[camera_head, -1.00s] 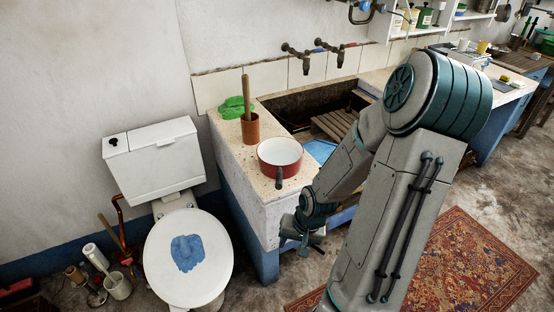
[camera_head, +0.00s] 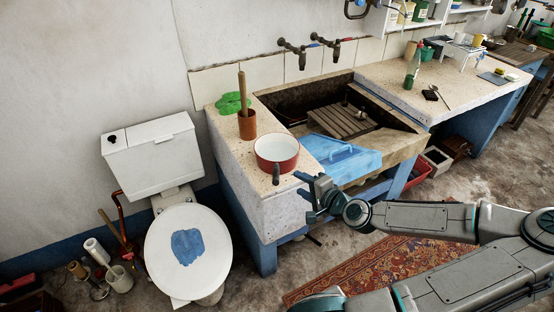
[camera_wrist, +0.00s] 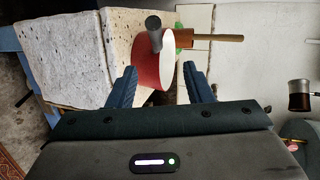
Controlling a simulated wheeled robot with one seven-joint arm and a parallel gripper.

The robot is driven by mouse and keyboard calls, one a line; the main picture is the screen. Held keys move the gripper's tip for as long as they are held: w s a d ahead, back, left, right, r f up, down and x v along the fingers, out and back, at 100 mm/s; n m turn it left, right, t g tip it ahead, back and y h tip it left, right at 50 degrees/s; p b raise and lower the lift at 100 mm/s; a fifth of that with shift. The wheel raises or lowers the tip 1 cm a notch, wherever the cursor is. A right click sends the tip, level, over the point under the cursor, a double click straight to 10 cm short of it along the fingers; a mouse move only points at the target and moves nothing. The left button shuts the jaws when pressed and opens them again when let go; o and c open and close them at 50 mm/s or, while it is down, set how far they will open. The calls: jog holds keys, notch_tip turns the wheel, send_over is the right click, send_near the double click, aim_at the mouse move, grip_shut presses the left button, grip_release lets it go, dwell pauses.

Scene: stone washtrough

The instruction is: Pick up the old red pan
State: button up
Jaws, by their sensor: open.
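The red pan (camera_head: 276,153) has a white inside and a dark handle. It stands on the stone ledge left of the trough, near the front edge, with its handle pointing toward the front. My gripper (camera_head: 314,192) is open and empty, just in front of the ledge and to the right of the pan's handle. In the wrist view the pan (camera_wrist: 153,65) appears sideways, ahead of and between the open fingers of my gripper (camera_wrist: 162,85), with its handle towards the camera. The fingers do not appear to touch it.
A brown pot with a wooden stick (camera_head: 247,124) and a green cloth (camera_head: 233,103) stand behind the pan. A blue cloth-like item (camera_head: 342,160) lies at the trough's front right of the pan. A wooden rack (camera_head: 344,121) lies in the trough. A toilet (camera_head: 188,255) stands left.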

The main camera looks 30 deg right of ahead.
aim_at(276, 170)
jog(key=shift+f+p+x, duration=0.2)
jog(key=shift+p+x, duration=0.8)
jog(key=shift+x, duration=5.6)
jog(key=shift+s+a, duration=0.1)
jog(key=shift+a, duration=0.05)
grip_shut()
jog(key=shift+r, duration=0.15)
